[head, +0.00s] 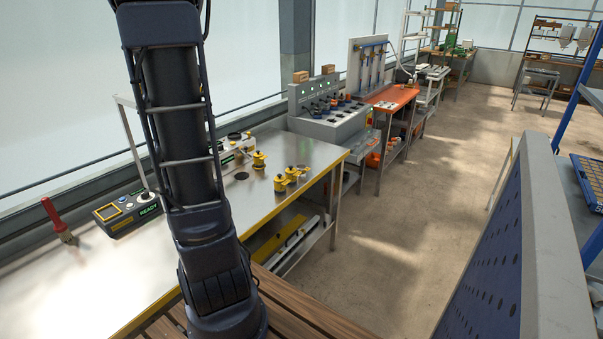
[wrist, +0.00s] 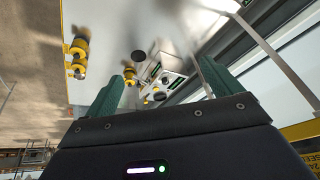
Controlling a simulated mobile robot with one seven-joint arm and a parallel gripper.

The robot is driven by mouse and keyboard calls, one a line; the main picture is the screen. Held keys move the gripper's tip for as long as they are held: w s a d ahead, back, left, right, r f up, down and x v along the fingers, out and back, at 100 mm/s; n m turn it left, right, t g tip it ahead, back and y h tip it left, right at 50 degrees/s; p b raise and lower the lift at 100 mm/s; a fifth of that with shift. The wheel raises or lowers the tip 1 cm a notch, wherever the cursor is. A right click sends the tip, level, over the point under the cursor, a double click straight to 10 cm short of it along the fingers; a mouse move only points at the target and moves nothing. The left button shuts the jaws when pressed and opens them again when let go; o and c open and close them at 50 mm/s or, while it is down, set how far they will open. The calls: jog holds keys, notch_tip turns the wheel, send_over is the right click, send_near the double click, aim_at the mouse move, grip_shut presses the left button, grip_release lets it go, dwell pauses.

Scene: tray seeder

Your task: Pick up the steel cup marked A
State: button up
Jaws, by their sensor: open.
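My gripper (wrist: 165,78) shows in the wrist view with its two green fingers spread apart. It is open, with nothing between the fingers. In the head view my arm stands in front of the steel table, and the gripper itself cannot be made out. Small yellow-and-metal pieces stand on the table: one (head: 258,160) near the middle, and a close pair (head: 281,183) nearer the right edge. They show in the wrist view as a pair (wrist: 79,47) at the left and a single one (wrist: 130,76) beyond the left finger. I cannot read a letter A on any of them.
The steel table (head: 130,270) has a yellow front edge and much bare top at left. A black control box (head: 128,210) reading READY and a red-handled tool (head: 57,220) stand there. A grey console (head: 330,115) adjoins at the back. Open floor (head: 420,200) lies to the right.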

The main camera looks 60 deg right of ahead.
jog(key=d+f+m, duration=0.2)
jog(key=d+f, duration=0.3)
jog(key=d, duration=0.6)
jog(key=m+g+h, duration=0.2)
jog(key=m+g, duration=0.2)
jog(key=m, duration=0.2)
send_over(303, 175)
jog(key=a, duration=0.3)
notch_tip(303, 175, down, 18)
jog(key=shift+w+x, duration=0.2)
jog(key=shift+x, duration=1.55)
jog(key=shift+w+x, duration=0.2)
jog(key=shift+x, duration=1.5)
jog(key=shift+w+x, duration=0.2)
jog(key=shift+x, duration=1.55)
jog(key=shift+r, duration=0.1)
jog(key=c, duration=1.1)
